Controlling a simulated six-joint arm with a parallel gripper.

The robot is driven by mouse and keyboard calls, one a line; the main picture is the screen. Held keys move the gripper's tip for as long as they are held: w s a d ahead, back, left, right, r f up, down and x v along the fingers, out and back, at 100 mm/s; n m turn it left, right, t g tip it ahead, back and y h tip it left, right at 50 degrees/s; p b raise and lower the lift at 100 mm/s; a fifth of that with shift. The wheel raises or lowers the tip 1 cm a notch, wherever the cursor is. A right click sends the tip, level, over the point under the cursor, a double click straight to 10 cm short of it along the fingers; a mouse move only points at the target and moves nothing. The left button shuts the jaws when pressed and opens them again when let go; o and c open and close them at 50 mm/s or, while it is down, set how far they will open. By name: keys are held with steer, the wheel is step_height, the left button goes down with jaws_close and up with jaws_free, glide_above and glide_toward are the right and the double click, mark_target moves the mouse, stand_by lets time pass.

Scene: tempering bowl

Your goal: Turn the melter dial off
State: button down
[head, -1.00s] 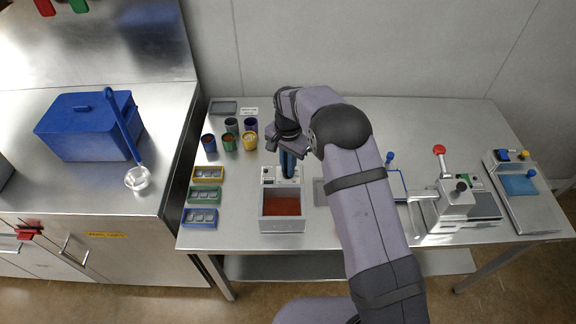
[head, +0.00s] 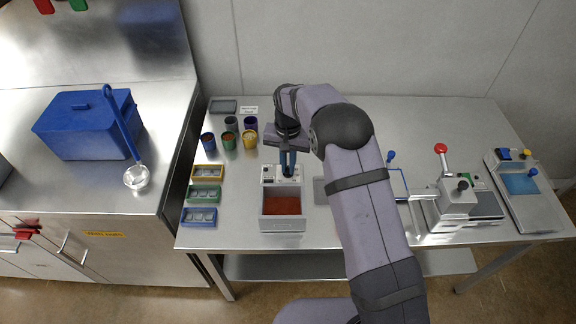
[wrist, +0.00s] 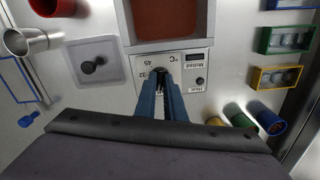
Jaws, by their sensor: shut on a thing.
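The melter (head: 283,210) is a grey box with a reddish-brown filled well, standing at the left-middle of the steel table. My gripper (head: 288,172) points down at this panel. In the wrist view its blue fingers (wrist: 162,84) are shut on the dark dial (wrist: 161,74). The fingers hide most of the dial, so its pointer setting cannot be read.
Several small cups (head: 229,140) stand behind and left of the melter. Yellow, green and blue trays (head: 204,195) lie to its left. A grey plate with a dark knob (wrist: 93,65) lies beside the melter. A press-like device (head: 455,205) stands at the right.

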mark_target(288, 169)
steer(key=shift+n, duration=1.3)
steer(key=shift+w+r, duration=0.1)
steer(key=c, duration=1.8)
jaws_free()
steer(key=shift+c, duration=0.2)
steer(key=shift+r+b, duration=1.3)
steer(key=shift+r, duration=2.3)
